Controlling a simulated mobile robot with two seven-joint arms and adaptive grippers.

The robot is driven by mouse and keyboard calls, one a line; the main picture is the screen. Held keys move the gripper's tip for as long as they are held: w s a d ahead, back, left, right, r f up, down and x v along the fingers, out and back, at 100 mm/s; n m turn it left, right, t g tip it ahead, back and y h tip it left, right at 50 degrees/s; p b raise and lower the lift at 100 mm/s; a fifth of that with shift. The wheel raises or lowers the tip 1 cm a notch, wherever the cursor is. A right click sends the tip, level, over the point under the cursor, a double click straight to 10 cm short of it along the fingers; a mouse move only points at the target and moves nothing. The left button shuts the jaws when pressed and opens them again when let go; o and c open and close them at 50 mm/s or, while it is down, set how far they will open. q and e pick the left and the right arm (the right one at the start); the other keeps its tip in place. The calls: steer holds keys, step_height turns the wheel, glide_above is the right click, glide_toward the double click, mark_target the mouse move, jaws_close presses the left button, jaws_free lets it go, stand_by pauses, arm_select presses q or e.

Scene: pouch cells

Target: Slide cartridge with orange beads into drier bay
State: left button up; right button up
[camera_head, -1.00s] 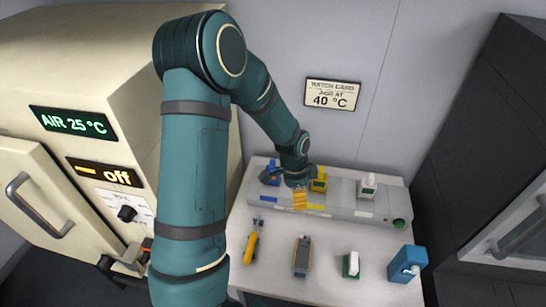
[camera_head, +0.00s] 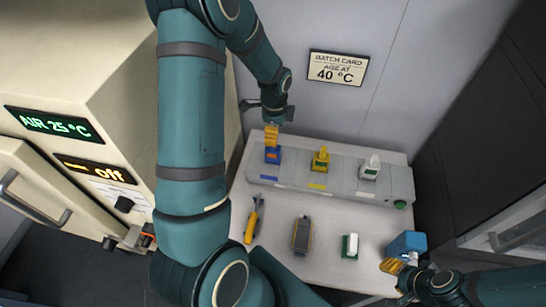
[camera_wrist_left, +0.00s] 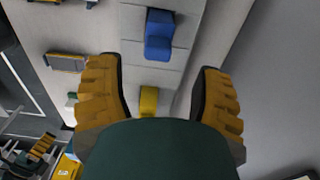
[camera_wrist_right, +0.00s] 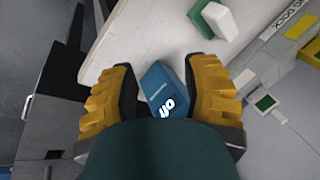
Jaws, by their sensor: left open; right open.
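A long grey bench unit (camera_head: 345,184) holds a blue piece (camera_head: 273,155), a yellow piece (camera_head: 320,160) and a white piece (camera_head: 369,168) in a row. My left gripper (camera_head: 271,135) is open and empty, at the blue piece in the head view. The left wrist view shows a blue piece (camera_wrist_left: 158,36) beyond the spread fingers. My right gripper (camera_head: 388,266) is open beside a blue box (camera_head: 406,243). The box (camera_wrist_right: 157,88) shows between its fingers in the right wrist view; contact is unclear.
On the white table (camera_head: 279,259) lie a yellow-handled tool (camera_head: 254,222), a grey device with yellow edges (camera_head: 302,235) and a green-and-white block (camera_head: 350,246). A cream cabinet (camera_head: 110,80) stands left, its panel reading off. A dark cabinet stands right.

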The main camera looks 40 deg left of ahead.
mark_target(273, 155)
arm_select(q)
steer(key=shift+s+a+f, duration=0.1)
steer(key=shift+s+f, duration=0.05)
steer(key=shift+f, duration=2.85)
steer(key=shift+s, duration=0.1)
jaws_close()
